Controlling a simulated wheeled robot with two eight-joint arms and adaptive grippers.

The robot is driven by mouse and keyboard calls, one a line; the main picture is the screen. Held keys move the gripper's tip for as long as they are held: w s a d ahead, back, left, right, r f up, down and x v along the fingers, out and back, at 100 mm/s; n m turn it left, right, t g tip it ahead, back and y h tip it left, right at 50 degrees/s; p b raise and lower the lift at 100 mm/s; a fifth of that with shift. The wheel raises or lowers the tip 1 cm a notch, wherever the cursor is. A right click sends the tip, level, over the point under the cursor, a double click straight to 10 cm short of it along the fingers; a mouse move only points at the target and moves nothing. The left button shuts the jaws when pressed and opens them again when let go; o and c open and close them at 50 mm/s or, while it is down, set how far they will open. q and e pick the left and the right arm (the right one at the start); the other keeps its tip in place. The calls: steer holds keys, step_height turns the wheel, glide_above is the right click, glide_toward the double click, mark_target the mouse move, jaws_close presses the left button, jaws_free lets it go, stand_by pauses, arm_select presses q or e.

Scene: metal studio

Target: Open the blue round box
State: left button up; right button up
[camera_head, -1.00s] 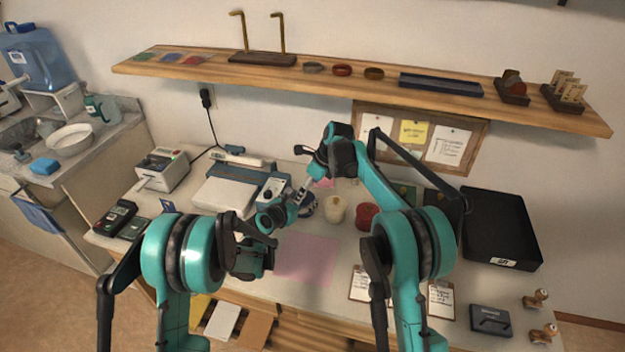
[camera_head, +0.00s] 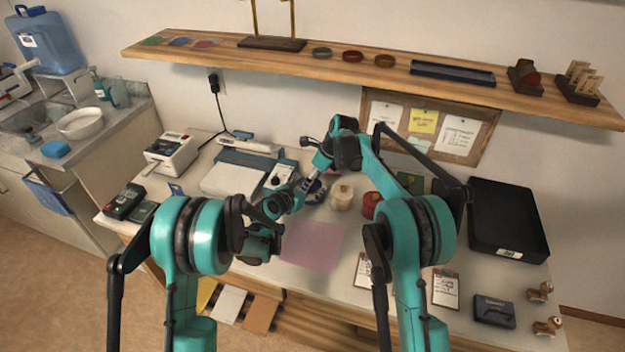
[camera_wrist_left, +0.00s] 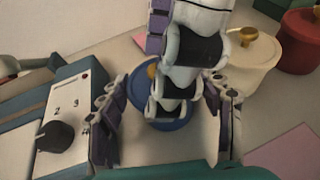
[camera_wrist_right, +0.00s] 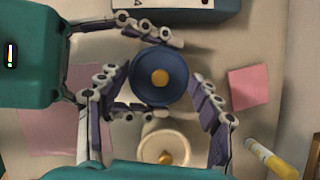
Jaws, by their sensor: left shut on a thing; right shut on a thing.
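The blue round box (camera_head: 318,193) stands on the table, mostly hidden by my grippers in the head view. In the right wrist view its blue top (camera_wrist_right: 158,88) with a gold knob (camera_wrist_right: 160,77) shows from above. My left gripper (camera_head: 299,196) comes in from the left, its fingers on two sides of the box, shut on it. My right gripper (camera_wrist_right: 157,88) reaches down from above, shut on the box with a finger at each side of the top. It hides much of the blue box (camera_wrist_left: 178,122) in the left wrist view. I cannot tell whether the lid is parted from the body.
A cream round box (camera_head: 342,198) and a red round box (camera_head: 370,207) stand close on the right. A scale-like device (camera_head: 236,174) with a dial is on the left. A flat pink sheet (camera_head: 312,245) lies in front. A black tray (camera_head: 505,215) is at the right.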

steer(key=shift+r, duration=0.65)
steer(key=shift+c, duration=0.3)
steer(key=shift+r, duration=0.2)
jaws_close()
steer(key=shift+r, duration=0.1)
arm_select(q)
steer(key=shift+w, duration=0.1)
arm_select(e)
steer(key=shift+r+t+h, duration=0.4)
steer(key=shift+t+h, duration=0.1)
steer(key=shift+t, duration=0.1)
